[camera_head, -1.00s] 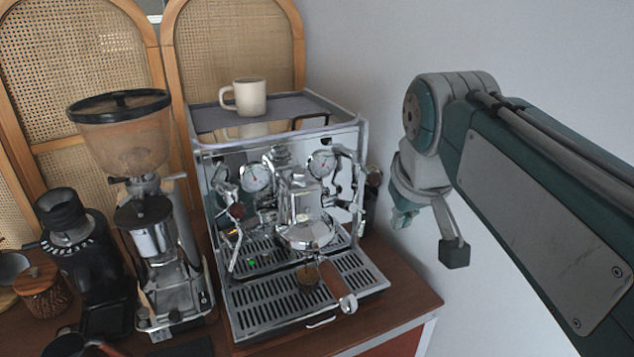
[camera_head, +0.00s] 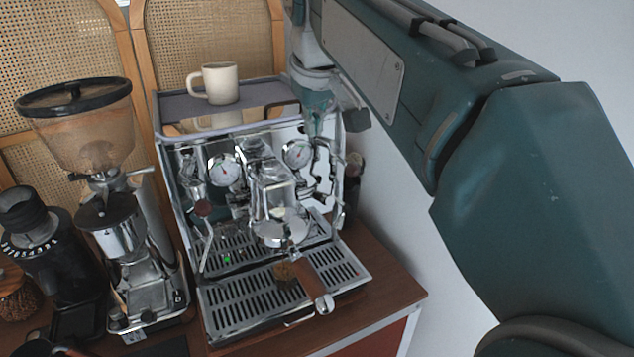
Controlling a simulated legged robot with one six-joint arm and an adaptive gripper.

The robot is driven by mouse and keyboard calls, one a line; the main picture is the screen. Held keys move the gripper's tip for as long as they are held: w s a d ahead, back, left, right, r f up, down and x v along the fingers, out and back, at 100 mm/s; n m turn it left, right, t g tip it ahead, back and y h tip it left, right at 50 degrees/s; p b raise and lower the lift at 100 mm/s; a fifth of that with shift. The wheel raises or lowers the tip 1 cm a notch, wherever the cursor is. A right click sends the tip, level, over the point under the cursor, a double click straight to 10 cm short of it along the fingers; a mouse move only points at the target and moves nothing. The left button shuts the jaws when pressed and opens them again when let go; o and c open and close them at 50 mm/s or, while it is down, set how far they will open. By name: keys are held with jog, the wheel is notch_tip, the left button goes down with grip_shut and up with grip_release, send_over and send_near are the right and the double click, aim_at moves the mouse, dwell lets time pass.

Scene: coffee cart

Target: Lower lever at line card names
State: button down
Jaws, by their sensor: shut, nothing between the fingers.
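The chrome espresso machine (camera_head: 172,190) stands on the wooden counter, with its group head (camera_head: 270,190), two round gauges and several small knobs and pipes on the front. I cannot tell clearly which small part is the lever. I see no card. My gripper (camera_head: 317,130) hangs at the machine's upper right front corner, near the right gauge (camera_head: 298,154). It appears shut and empty. I cannot tell whether it touches the machine.
A cream mug (camera_head: 219,82) stands on the machine's top. A grinder with a hopper (camera_head: 85,130) and a black grinder (camera_head: 45,260) stand to the left. A pale wall (camera_head: 385,210) is close on the right. The counter's right front corner (camera_head: 395,285) is clear.

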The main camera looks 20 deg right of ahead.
send_over(319, 192)
jog(key=a, duration=0.1)
notch_tip(319, 192, down, 9)
jog(key=f, duration=0.1)
jog(key=s+f, duration=0.1)
jog(key=shift+s+d+f, duration=0.2)
jog(key=shift+f, duration=0.15)
jog(key=shift+s+d+f, duration=0.15)
jog(key=shift+f, duration=0.35)
